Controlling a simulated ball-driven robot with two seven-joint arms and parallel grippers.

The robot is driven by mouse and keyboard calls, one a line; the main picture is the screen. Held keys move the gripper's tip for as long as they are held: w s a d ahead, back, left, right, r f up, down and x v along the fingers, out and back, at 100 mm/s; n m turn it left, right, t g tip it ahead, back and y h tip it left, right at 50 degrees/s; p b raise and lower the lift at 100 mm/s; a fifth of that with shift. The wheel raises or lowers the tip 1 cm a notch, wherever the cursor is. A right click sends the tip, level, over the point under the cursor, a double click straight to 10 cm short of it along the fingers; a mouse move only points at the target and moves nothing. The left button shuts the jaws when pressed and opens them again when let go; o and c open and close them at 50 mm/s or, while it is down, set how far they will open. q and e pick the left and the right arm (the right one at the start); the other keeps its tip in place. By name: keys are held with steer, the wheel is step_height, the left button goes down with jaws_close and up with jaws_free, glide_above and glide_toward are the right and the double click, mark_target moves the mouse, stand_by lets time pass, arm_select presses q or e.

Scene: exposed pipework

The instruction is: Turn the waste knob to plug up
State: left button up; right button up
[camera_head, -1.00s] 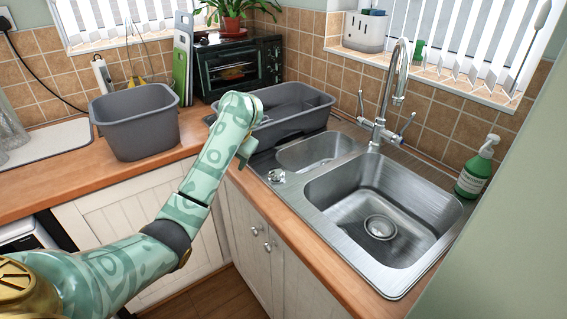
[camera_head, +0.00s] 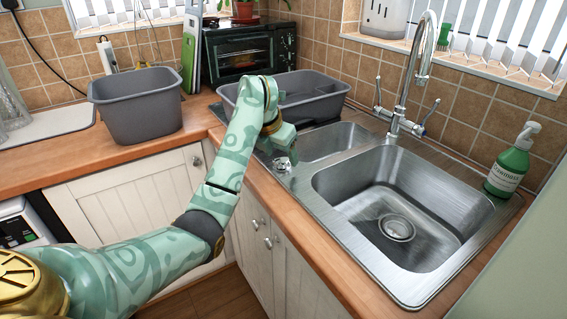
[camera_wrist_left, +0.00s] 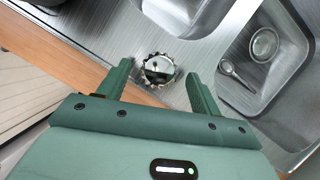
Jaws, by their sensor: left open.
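The waste knob (camera_head: 282,163) is a small round chrome knob on the sink's left front rim, beside the small basin. In the left wrist view the knob (camera_wrist_left: 159,69) shows a scalloped edge and lies just beyond and between the two fingertips. My left gripper (camera_wrist_left: 160,76) is open, with a finger on either side of the knob's line and no visible contact. In the head view my left gripper (camera_head: 284,148) hangs just above the knob, partly hidden by its own wrist. The large basin's waste (camera_head: 397,228) is at its bottom. My right gripper is not in view.
The steel sink (camera_head: 330,215) has a tall tap (camera_head: 421,75) behind it.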

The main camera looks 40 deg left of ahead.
arm_select(q)
steer(key=shift+w+f, duration=0.2)
steer(key=shift+f, duration=0.35)
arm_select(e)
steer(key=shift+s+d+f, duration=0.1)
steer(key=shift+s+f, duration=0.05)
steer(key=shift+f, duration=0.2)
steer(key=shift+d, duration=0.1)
arm_select(q)
steer(key=c, duration=1)
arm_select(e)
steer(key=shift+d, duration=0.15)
